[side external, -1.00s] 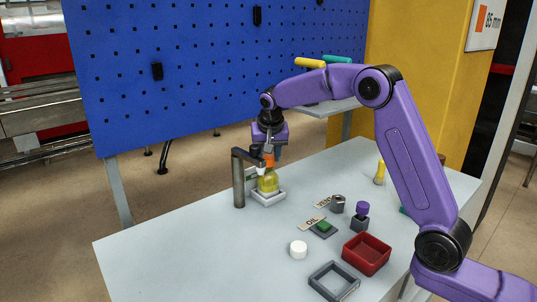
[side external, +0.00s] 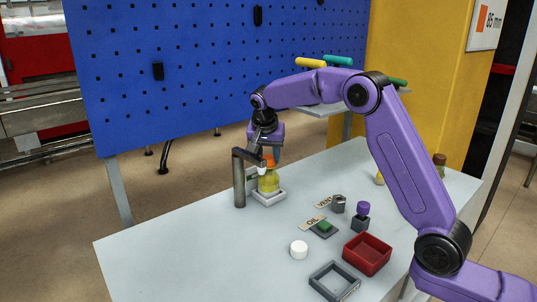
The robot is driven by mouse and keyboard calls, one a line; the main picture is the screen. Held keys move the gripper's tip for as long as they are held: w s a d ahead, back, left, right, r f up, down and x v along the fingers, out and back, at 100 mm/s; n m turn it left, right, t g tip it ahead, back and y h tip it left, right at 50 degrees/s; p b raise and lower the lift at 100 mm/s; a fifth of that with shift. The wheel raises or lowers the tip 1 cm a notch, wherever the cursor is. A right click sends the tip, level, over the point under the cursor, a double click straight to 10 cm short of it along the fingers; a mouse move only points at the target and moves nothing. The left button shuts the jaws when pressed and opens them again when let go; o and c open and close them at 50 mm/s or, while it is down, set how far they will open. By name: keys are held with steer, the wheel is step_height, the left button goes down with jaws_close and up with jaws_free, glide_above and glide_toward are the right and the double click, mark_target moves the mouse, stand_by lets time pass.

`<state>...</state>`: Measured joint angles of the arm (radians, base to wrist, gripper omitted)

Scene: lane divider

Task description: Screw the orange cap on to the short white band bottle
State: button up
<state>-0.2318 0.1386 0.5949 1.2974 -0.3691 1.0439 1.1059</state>
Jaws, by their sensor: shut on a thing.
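The orange cap (side external: 270,159) is between the fingers of my gripper (side external: 268,156), which is shut on it. The cap is right over the neck of a squat yellow-green bottle (side external: 268,183). I cannot tell whether its threads are engaged. The bottle stands upright in a pale square holder (side external: 273,198) on the table. A white band on it is not clear at this size. The fingers partly hide the cap.
A dark grey post with a bent arm (side external: 239,181) stands close left of the bottle. To the front right are a white round cap (side external: 299,249), a red box (side external: 367,254), a grey frame (side external: 334,282) and a purple-topped piece (side external: 362,210). The table's left front is clear.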

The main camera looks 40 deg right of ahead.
steer(key=shift+m, duration=0.5)
steer(key=o, duration=0.9)
steer(key=v, duration=1.2)
steer(key=shift+w+a, duration=0.1)
steer(key=shift+w, duration=0.1)
